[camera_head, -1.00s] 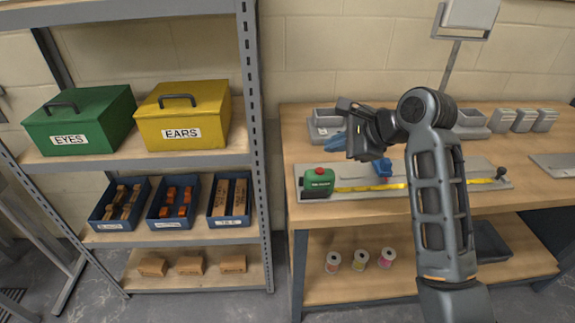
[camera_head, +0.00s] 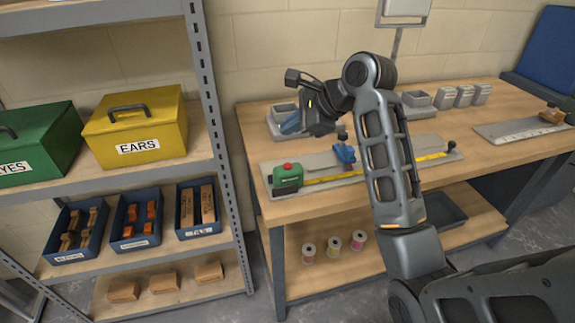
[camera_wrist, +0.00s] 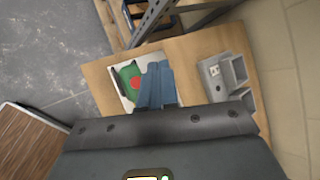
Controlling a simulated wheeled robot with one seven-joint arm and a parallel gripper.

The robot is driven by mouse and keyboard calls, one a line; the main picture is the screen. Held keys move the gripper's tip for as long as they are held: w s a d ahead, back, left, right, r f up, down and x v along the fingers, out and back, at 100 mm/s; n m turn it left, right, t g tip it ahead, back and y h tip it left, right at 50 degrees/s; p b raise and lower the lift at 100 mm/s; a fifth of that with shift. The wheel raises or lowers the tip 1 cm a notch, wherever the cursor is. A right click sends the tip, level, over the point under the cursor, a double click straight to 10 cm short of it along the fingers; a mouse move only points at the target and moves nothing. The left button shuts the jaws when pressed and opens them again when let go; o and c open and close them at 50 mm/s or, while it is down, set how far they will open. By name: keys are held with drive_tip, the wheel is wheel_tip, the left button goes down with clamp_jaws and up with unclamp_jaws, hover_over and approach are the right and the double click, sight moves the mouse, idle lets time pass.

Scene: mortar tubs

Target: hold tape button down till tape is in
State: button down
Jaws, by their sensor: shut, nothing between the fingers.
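The green tape measure (camera_head: 288,180) with a red button (camera_head: 287,166) on top sits at the left end of a grey board (camera_head: 325,167) on the workbench. Its yellow tape (camera_head: 385,166) is drawn out to the right along the board. In the wrist view the blue fingers (camera_wrist: 160,80) lie together and partly cover the green tape measure (camera_wrist: 127,72). The red button (camera_wrist: 136,83) shows just left of the fingers.
A shelf rack holds the yellow EARS box (camera_head: 137,125). Thread spools (camera_head: 333,247) stand on the bench's lower shelf.

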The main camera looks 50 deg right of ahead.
sight(291, 167)
wheel_tip(291, 167, down, 4)
drive_tip(key=shift+r+b, duration=0.1)
drive_tip(key=shift+b, duration=1.15)
drive_tip(key=shift+f+b, duration=0.65)
drive_tip(key=shift+b, duration=0.45)
drive_tip(key=shift+f, duration=1.2)
drive_tip(key=shift+f, duration=0.15)
drive_tip(key=shift+f+p, duration=0.25)
drive_tip(key=shift+p, duration=0.05)
drive_tip(key=shift+f, duration=0.4)
drive_tip(key=shift+r+p, duration=0.15)
drive_tip(key=shift+p, duration=0.2)
drive_tip(key=shift+r+p, duration=0.75)
drive_tip(key=shift+p, duration=0.45)
